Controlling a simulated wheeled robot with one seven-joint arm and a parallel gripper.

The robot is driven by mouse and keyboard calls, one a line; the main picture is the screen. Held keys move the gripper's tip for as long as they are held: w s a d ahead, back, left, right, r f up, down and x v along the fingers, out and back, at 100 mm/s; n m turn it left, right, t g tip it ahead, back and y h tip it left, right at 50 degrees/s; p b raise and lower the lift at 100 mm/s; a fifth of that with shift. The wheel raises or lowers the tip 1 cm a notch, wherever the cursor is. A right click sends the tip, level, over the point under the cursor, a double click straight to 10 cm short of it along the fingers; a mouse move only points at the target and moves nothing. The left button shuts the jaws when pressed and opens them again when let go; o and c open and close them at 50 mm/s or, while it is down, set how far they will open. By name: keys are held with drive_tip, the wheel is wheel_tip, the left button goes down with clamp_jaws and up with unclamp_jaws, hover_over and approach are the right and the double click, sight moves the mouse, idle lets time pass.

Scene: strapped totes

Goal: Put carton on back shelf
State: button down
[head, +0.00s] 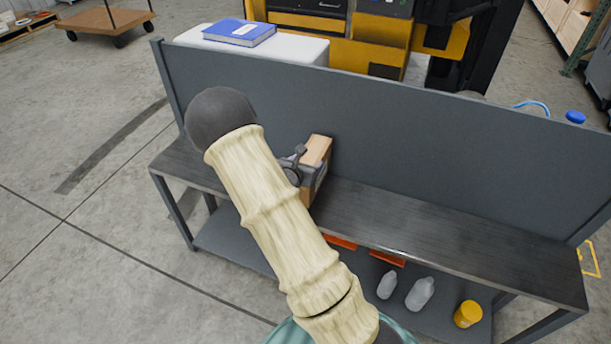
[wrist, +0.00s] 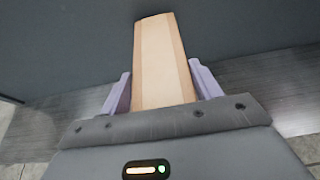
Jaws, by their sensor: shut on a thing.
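The carton (head: 317,152) is a tan box in the middle of the head view, against the grey back panel of the bench. My gripper (head: 307,172) is at its near side, partly hidden by my arm. In the wrist view the carton (wrist: 160,62) stands between the two pale purple fingers of my gripper (wrist: 164,92), which are shut on its sides. The carton is close to the dark shelf surface (head: 430,232); I cannot tell whether it touches it. Its lower part is hidden.
The upright grey panel (head: 430,145) runs along the back of the shelf. Behind it, a blue book (head: 239,32) lies on a white surface. White bottles (head: 420,293) and a yellow tub (head: 467,314) stand on the lower shelf. The dark shelf right of the carton is clear.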

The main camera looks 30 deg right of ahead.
drive_tip(key=shift+f, duration=0.8)
wheel_tip(320, 180, down, 4)
drive_tip(key=shift+w+r, duration=0.1)
drive_tip(key=shift+r, duration=0.15)
drive_tip(key=shift+d+f, duration=0.1)
drive_tip(key=shift+f, duration=0.2)
drive_tip(key=shift+c, duration=1.6)
unclamp_jaws()
drive_tip(key=v, duration=1.2)
